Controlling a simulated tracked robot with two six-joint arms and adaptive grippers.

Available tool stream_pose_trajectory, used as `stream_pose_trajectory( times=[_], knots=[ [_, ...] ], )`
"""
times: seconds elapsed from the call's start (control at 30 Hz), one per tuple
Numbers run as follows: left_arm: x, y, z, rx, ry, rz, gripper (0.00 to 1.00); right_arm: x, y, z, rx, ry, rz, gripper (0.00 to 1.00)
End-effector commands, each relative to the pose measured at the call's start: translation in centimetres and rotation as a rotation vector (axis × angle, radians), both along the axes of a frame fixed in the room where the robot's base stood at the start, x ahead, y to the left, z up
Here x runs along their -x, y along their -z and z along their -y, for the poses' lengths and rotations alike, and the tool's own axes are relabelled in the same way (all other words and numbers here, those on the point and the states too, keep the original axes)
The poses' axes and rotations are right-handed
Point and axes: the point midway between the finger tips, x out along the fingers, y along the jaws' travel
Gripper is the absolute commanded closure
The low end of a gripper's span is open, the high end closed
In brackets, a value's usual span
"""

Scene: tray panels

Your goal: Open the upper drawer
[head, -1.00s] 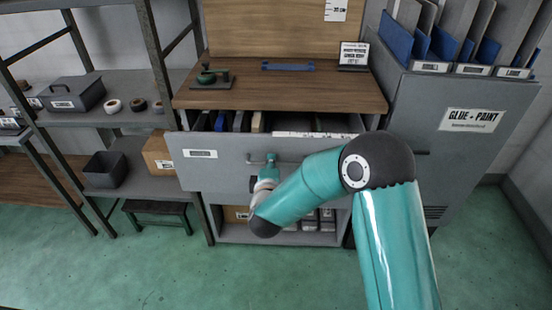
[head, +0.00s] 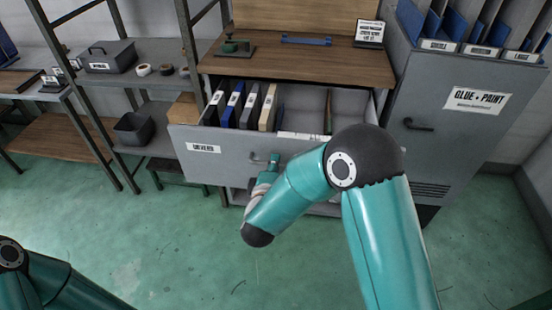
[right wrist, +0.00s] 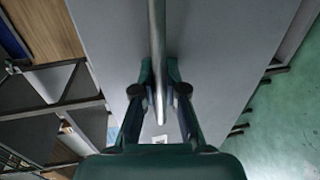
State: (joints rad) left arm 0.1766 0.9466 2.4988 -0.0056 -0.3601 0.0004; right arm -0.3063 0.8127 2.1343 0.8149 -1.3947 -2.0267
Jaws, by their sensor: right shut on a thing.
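The upper drawer (head: 225,162) is a grey, labelled drawer under the wooden worktop. It stands well out from its cabinet, with several upright binders and boxes showing inside at the left. My right gripper (head: 273,164) is at the front of the drawer, shut on its bar handle (head: 257,158). In the right wrist view the two fingers of the right gripper (right wrist: 158,80) are closed around the metal bar handle (right wrist: 157,40). My right forearm hides the right part of the drawer front. Part of my left arm shows at the lower left; its gripper is out of frame.
The wooden worktop (head: 295,63) carries a small green tool, a blue handle-like piece and a sign. A grey cabinet (head: 435,150) stands at the right. Shelves (head: 195,90) with boxes and tape rolls stand at the left. The green floor (head: 175,240) in front is clear.

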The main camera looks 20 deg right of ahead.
Motion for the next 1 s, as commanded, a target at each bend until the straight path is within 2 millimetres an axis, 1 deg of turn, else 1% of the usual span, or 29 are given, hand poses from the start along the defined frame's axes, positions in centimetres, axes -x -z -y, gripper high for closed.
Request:
stream_pose_trajectory(
  times=[0.03, 0.5, 0.53, 0.67, 1.0],
  knots=[
    [-0.01, -0.01, 0.00, 0.000, 0.000, 0.000, 0.60, 0.30, 0.44, 0.15, 0.000, 0.008, -0.012, 1.00],
    [-0.01, -0.02, 0.00, 0.000, 0.000, 0.000, 0.60, 0.33, 0.48, -0.36, 0.000, 0.002, -0.013, 1.00],
    [-0.01, -0.02, 0.00, 0.000, 0.000, 0.000, 0.60, 0.33, 0.48, -0.37, 0.000, 0.002, -0.013, 0.84],
    [0.00, -0.03, 0.00, 0.000, 0.000, 0.000, 0.60, 0.26, 0.38, -0.50, 0.000, 0.000, -0.010, 0.63],
    [-0.01, -0.10, -0.01, 0.000, 0.000, 0.000, 0.60, 0.30, 0.11, -0.72, -0.001, -0.004, -0.004, 0.63]
  ],
)
